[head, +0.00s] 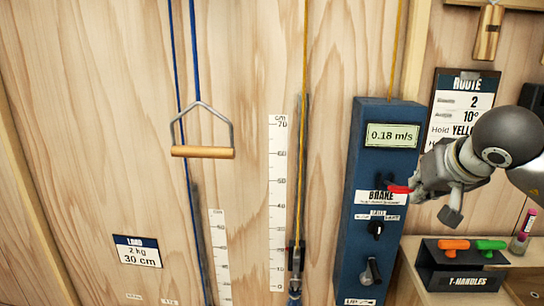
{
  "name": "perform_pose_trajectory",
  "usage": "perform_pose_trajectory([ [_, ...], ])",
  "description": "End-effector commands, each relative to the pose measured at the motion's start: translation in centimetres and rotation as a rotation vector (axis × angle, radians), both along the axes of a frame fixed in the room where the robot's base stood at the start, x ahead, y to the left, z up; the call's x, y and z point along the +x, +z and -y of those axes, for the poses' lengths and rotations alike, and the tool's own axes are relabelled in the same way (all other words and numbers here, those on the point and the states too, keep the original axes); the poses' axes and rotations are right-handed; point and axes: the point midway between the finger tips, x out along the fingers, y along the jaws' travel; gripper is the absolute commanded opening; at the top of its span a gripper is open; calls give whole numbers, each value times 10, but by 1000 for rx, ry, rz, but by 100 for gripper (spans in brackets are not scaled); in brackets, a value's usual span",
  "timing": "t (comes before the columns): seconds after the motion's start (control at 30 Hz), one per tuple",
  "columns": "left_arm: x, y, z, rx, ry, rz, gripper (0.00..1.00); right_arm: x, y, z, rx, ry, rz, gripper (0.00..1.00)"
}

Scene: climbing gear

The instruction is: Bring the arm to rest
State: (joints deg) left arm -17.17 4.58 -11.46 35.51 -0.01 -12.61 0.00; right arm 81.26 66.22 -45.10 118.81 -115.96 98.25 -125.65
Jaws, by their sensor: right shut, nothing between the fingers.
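My right gripper (424,184) is at the right of the picture, in front of the right edge of the blue control box (362,185). It is shut and empty. Its arm comes in from the right edge. The red-tipped brake lever (400,189) on the box ends close to the fingers; I cannot tell whether they touch. The box's display (391,135) reads 0.18 m/s. My left gripper is not in view.
A wooden pull handle (203,152) hangs on a blue rope at the left. A yellow rope (302,130) runs beside a ruler (277,200). A T-handle stand (462,268) with orange and green handles is below my gripper. A route card (462,105) hangs behind.

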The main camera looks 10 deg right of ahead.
Motion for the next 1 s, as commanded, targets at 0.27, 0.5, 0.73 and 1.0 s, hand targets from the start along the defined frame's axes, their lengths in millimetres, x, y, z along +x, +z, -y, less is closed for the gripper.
perform_pose_trajectory([
  [0.27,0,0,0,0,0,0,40,45,-98,-114,773,-47,-302,0],
  [0.5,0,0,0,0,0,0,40,82,-168,-196,1687,-473,-754,0],
  [0.73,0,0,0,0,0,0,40,127,-280,-185,2478,-1284,-1170,0],
  [1.0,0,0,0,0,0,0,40,103,-475,-125,-1666,1324,693,0],
])
